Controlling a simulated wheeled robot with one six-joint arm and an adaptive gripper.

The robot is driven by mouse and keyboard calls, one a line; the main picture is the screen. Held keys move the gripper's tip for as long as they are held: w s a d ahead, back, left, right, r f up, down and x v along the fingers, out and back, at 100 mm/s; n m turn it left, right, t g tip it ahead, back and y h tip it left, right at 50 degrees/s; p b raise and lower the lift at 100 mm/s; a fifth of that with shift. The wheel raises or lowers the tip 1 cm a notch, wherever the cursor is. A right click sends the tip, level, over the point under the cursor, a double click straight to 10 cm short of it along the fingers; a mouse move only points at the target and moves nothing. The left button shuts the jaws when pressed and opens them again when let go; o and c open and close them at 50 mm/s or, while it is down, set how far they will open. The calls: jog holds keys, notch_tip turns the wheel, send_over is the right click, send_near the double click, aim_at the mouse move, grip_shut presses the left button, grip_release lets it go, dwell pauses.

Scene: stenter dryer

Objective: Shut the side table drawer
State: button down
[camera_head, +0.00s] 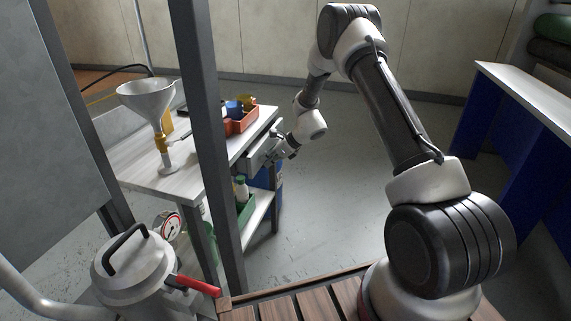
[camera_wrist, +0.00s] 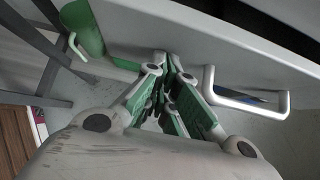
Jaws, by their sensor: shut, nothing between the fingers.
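The side table (camera_head: 150,165) stands left of centre in the head view, with a grey-white drawer (camera_head: 259,157) under its top on the right-hand side. My gripper (camera_head: 277,157) is right at the drawer front and partly overlaps it. In the wrist view my gripper's green-padded fingers (camera_wrist: 172,68) are together and empty, close to a long pale panel (camera_wrist: 225,35). A white bracket handle (camera_wrist: 245,108) is just right of the fingers. How far the drawer stands open, and whether the fingers touch it, I cannot tell.
A funnel on a stand (camera_head: 150,105) and an orange bin (camera_head: 241,121) sit on the table top. A dark upright post (camera_head: 205,130) crosses the view of the table. A lidded metal pot (camera_head: 133,265) stands in front. Open floor lies to the right.

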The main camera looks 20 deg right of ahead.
aim_at(259, 153)
jog(key=w+a, duration=0.1)
jog(key=a, duration=0.1)
jog(key=w+a, duration=0.1)
jog(key=a, duration=0.1)
jog(key=shift+w, duration=0.4)
jog(key=shift+a+r, duration=0.1)
jog(key=shift+a, duration=0.05)
jog(key=shift+w+a, duration=0.1)
